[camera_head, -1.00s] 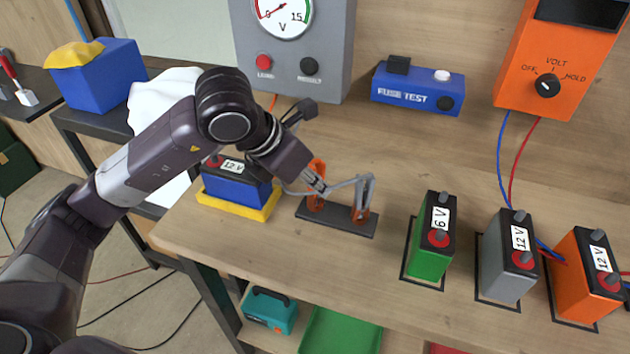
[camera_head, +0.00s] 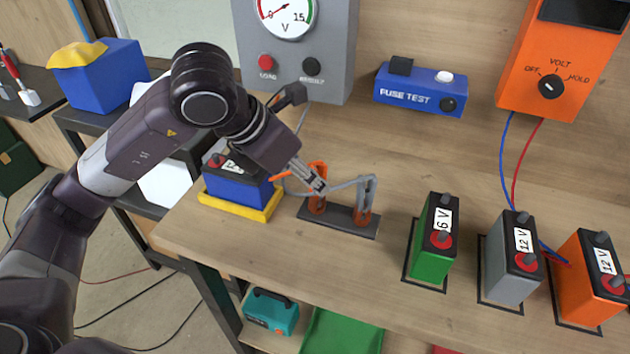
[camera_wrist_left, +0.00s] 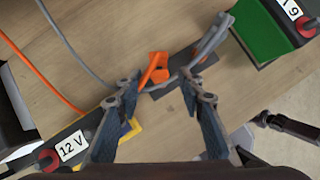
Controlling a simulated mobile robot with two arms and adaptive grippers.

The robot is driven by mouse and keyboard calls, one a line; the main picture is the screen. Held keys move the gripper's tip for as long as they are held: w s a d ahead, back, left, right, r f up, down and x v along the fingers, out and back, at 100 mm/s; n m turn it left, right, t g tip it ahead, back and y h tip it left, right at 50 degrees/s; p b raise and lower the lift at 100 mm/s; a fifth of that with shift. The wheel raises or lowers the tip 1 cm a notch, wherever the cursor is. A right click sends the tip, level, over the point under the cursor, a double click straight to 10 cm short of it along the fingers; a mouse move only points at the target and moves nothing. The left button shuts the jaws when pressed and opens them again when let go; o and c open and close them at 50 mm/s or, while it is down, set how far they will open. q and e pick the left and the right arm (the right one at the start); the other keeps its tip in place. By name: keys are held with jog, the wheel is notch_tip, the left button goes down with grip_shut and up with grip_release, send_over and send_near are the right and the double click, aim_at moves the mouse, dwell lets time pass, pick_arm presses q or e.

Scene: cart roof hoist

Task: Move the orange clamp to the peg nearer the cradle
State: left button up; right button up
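The orange clamp (camera_head: 318,169) is at the left peg of a dark two-peg bar (camera_head: 341,219), the peg nearer the yellow cradle (camera_head: 236,206). It also shows in the wrist view (camera_wrist_left: 154,70). A grey clamp (camera_head: 366,190) is on the right peg. My left gripper (camera_head: 318,186) is close in front of the orange clamp. In the wrist view its fingers (camera_wrist_left: 160,92) are apart, with the orange clamp between and just beyond the tips. Whether they touch it is unclear. A dark arm part (camera_wrist_left: 290,125) at lower right may be my right arm; its gripper state is unreadable.
A blue 12 V battery (camera_head: 237,187) sits in the cradle. Green (camera_head: 432,252), grey (camera_head: 505,272) and orange (camera_head: 585,287) batteries stand to the right. A grey meter panel (camera_head: 330,60) and a blue fuse tester (camera_head: 420,90) are behind. Bare bench lies around the bar.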

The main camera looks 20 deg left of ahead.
pick_arm(q)
jog(key=shift+v, duration=1.85)
